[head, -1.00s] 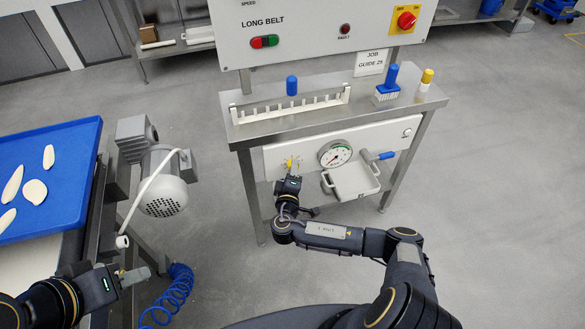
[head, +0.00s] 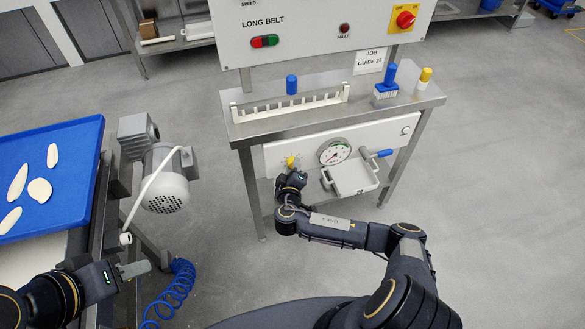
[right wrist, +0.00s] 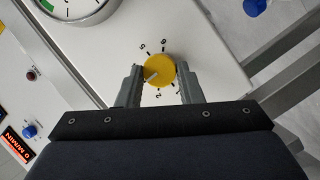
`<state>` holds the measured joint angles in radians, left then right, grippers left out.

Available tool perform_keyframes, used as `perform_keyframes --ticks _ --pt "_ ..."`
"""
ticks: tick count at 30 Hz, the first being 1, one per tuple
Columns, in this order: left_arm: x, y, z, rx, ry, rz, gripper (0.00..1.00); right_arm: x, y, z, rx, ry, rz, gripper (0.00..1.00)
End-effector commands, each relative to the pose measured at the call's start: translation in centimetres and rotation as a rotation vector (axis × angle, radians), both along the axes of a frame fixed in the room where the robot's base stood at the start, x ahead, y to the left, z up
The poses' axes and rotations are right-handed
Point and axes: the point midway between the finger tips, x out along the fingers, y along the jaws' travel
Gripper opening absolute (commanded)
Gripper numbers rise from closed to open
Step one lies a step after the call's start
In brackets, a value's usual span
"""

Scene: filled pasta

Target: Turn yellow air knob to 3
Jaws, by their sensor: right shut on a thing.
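The yellow air knob (head: 291,161) is on the white front panel (head: 378,133) below the steel shelf. In the right wrist view the yellow knob (right wrist: 159,70) is round, with a pale pointer line and printed numbers around it. My right gripper (head: 291,171) reaches it from the front. In the right wrist view my right gripper (right wrist: 159,76) has one finger on each side of the knob and is shut on it. My left gripper (head: 134,270) is at the lower left, away from the panel; its finger gap is not clear.
A round gauge (head: 335,152) sits just right of the knob, with a white tray (head: 354,178) below it.

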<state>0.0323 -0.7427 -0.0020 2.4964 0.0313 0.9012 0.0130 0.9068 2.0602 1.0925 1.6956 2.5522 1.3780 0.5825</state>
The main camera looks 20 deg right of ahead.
Motion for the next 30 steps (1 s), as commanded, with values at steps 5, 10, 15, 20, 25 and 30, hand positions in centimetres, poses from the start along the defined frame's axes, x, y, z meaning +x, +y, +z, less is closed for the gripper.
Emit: perform_keyframes --ticks 5,10,15,20,25,30 --pt "0.0 0.0 0.0 0.0 0.0 0.0 0.36 0.1 0.0 0.0 -0.002 -0.002 0.0 0.36" --pt "0.0 0.0 0.0 0.0 0.0 0.0 0.36 0.0 0.0 0.0 -0.002 -0.002 0.0 0.55" --pt "0.0 0.0 0.0 0.0 0.0 0.0 0.36 0.0 0.0 0.0 -0.002 0.0 0.0 0.55" --pt "0.0 0.0 0.0 0.0 0.0 0.0 0.36 -0.5 0.2 0.1 -0.002 -0.001 0.001 0.55" --pt "0.0 0.0 0.1 0.0 0.0 0.0 0.36 -2.8 1.0 0.6 -0.001 0.0 0.002 0.55" --pt "0.0 0.0 0.1 0.0 0.0 0.0 0.36 -5.5 1.9 1.1 -0.001 -0.001 0.003 0.55"
